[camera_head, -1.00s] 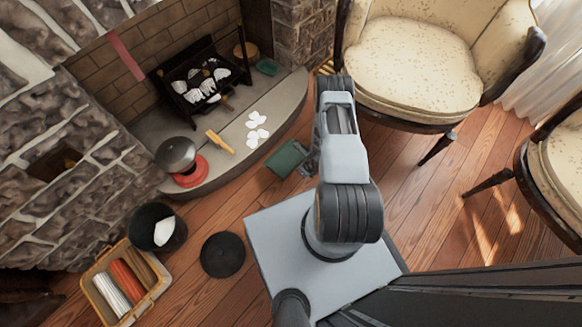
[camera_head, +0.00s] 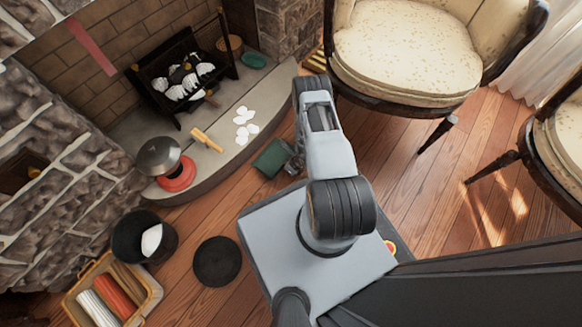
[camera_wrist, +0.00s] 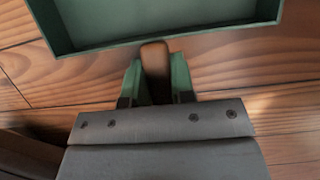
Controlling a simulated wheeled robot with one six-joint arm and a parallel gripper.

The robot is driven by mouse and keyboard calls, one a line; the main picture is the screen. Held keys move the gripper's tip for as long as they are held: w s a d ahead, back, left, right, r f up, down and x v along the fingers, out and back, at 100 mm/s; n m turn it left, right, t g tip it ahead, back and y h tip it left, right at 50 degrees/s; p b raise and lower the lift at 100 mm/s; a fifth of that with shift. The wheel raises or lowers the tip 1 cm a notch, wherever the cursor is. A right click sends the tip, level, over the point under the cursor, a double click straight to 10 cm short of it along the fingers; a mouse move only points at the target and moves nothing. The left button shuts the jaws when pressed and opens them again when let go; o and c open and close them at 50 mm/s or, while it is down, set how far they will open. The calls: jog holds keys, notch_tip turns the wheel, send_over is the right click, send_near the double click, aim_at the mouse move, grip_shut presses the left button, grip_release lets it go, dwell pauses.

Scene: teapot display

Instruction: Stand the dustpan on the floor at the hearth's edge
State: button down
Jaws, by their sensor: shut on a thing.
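The green dustpan (camera_head: 271,159) is at the curved edge of the hearth (camera_head: 205,165), beside my arm. In the wrist view its green pan (camera_wrist: 165,38) lies ahead of my gripper, with plank floor around it. My gripper (camera_wrist: 156,85) is shut on the dustpan's brown handle (camera_wrist: 154,62), one finger on each side. In the head view my gripper (camera_head: 292,160) is small and partly hidden by my arm. I cannot tell whether the pan touches the floor.
A black bucket (camera_head: 133,240), a lid (camera_head: 217,261) and a basket (camera_head: 90,265) stand left. A cream armchair (camera_head: 405,50) stands right.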

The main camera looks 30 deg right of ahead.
jog(key=shift+f, duration=0.1)
jog(key=c, duration=1)
grip_release()
jog(key=shift+o, duration=0.2)
